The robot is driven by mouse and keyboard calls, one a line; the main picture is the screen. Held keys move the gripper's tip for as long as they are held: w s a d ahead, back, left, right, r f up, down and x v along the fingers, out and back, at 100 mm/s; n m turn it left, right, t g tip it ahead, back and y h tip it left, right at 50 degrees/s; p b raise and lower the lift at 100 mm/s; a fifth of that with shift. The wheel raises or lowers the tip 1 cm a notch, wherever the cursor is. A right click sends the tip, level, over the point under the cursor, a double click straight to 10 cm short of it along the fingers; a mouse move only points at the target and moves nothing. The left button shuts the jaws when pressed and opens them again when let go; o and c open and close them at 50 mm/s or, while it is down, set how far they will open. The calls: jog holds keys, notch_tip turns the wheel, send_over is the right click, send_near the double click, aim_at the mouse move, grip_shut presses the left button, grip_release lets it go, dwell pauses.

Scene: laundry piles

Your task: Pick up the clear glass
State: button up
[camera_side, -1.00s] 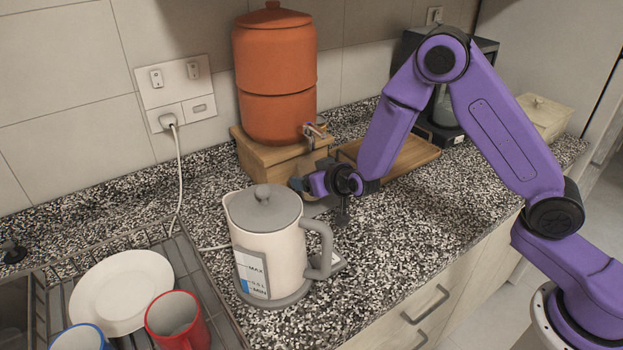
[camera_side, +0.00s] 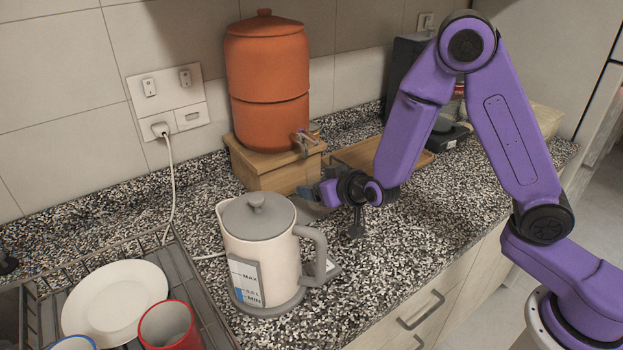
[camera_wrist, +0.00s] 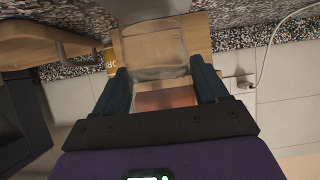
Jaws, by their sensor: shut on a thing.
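The clear glass (camera_wrist: 153,45) shows in the wrist view between the two dark fingers of my gripper (camera_wrist: 160,67). It is see-through, and the wood behind it shows through it. My gripper is shut on it. In the side view my gripper (camera_side: 320,192) is behind and right of the kettle, in front of the wooden stand. The glass is hard to make out there, so its height above the counter cannot be told.
A cream kettle (camera_side: 258,255) stands close in front of my gripper. An orange clay dispenser (camera_side: 268,85) with a tap sits on a wooden stand (camera_side: 275,170). A wooden tray (camera_side: 365,152) lies behind my arm. A dish rack with a plate (camera_side: 115,300) and red mug (camera_side: 168,325) is at left.

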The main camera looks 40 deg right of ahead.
jog(key=shift+s, duration=5.85)
